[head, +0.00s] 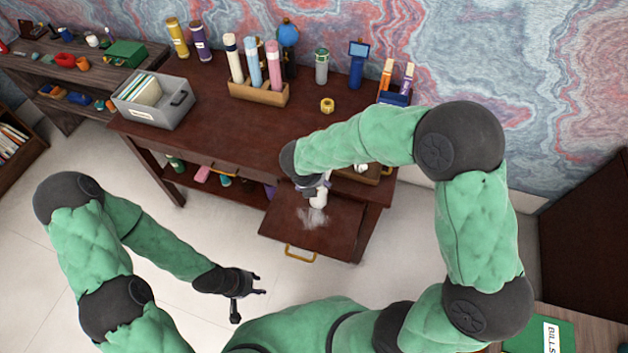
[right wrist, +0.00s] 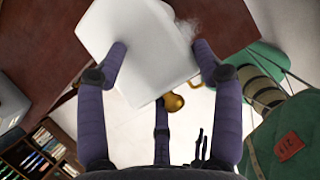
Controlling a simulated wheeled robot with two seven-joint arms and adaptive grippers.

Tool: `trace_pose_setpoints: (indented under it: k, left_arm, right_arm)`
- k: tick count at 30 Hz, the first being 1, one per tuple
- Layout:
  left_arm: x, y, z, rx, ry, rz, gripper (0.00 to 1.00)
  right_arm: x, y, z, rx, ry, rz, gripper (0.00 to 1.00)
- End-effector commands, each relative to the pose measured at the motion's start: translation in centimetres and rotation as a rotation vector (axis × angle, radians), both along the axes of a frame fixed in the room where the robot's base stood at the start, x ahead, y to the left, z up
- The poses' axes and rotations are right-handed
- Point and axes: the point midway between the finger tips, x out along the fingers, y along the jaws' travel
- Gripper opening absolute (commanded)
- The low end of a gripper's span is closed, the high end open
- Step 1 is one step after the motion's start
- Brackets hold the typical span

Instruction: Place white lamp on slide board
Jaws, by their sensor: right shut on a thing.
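The white lamp (head: 318,198) is held in my right gripper (head: 314,183), over the slide board. In the right wrist view the lamp (right wrist: 140,45) is a large pale block between the purple fingers of my right gripper (right wrist: 160,75). The slide board (head: 285,222) is a dark red-brown panel pulled out from the desk front, with a brass handle. I cannot tell whether the lamp touches the board. A pale patch shows on the board just below the lamp. My left gripper (head: 250,290) is open and empty, low and left of the board.
The dark desk (head: 215,110) carries a grey file box (head: 155,103), a wooden holder with tubes (head: 258,92), a yellow tape roll (head: 327,105) and several bottles at the back. A wooden tray beside my right forearm is partly hidden. Open floor lies left of the board.

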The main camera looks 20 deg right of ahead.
Motion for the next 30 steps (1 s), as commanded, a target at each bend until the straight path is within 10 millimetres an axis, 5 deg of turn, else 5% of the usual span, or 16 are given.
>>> trace_pose_setpoints:
  k: [11, 12, 14, 30]
  left_arm:
    - [0.0, 0.0, -0.3, 0.0, 0.0, 0.0, 0.4]
    - [0.0, 0.0, -0.2, 0.0, 0.0, 0.0, 0.4]
    - [0.0, 0.0, -0.2, 0.0, 0.0, 0.0, 0.4]
    - [0.0, 0.0, 0.3, 0.0, 0.0, 0.0, 0.4]
  right_arm:
    - [0.2, 0.0, -0.3, 0.001, -0.005, 0.0, 0.08]
    - [0.1, 0.0, -0.4, 0.001, -0.002, -0.001, 0.75]
    - [0.1, 0.0, -0.4, 0.001, -0.002, -0.001, 0.91]
    - [-0.2, 0.3, 1.0, 0.001, -0.005, 0.001, 0.91]
